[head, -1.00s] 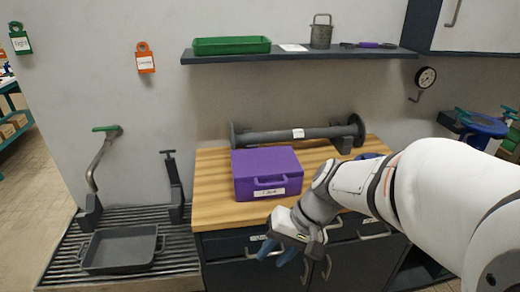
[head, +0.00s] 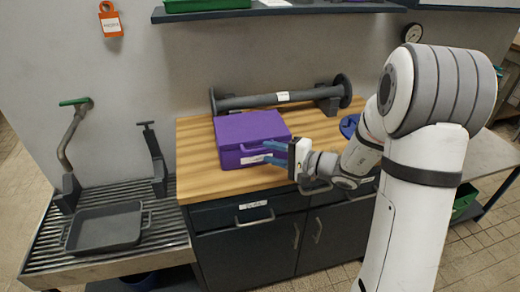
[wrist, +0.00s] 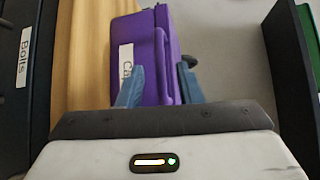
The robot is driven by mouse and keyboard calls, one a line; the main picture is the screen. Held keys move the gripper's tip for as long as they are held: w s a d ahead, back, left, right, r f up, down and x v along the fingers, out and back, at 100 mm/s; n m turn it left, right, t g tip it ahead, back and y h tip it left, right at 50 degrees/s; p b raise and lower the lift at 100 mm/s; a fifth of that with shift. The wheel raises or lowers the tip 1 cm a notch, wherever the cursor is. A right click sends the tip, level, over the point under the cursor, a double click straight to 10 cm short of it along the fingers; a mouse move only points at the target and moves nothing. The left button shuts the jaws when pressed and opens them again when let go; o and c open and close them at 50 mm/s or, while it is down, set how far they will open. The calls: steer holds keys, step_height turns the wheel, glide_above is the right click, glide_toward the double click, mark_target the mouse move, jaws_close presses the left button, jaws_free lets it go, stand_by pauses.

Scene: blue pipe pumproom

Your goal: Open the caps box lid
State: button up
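The purple caps box (head: 250,135) stands on the wooden worktop with its lid shut. It has a handle on its front face and a white label below. In the wrist view the box (wrist: 147,40) fills the middle, turned on its side, with the label (wrist: 126,62) partly hidden by a finger. My gripper (head: 272,152) is at the box's front right, its blue fingers pointing at the front face. In the wrist view my gripper (wrist: 160,86) is open, with the handle (wrist: 162,65) between the fingers' lines. I cannot tell whether the fingers touch the box.
A grey flanged pipe (head: 280,98) lies behind the box on the worktop (head: 200,165). A blue round object (head: 349,126) is to the right, beside my arm. A grey tray (head: 105,228) sits on the slatted drain at left. A shelf (head: 270,10) hangs above.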

mark_target(262, 151)
steer(key=shift+x, duration=2.15)
steer(key=shift+s, duration=0.15)
steer(key=shift+c, duration=0.4)
jaws_close()
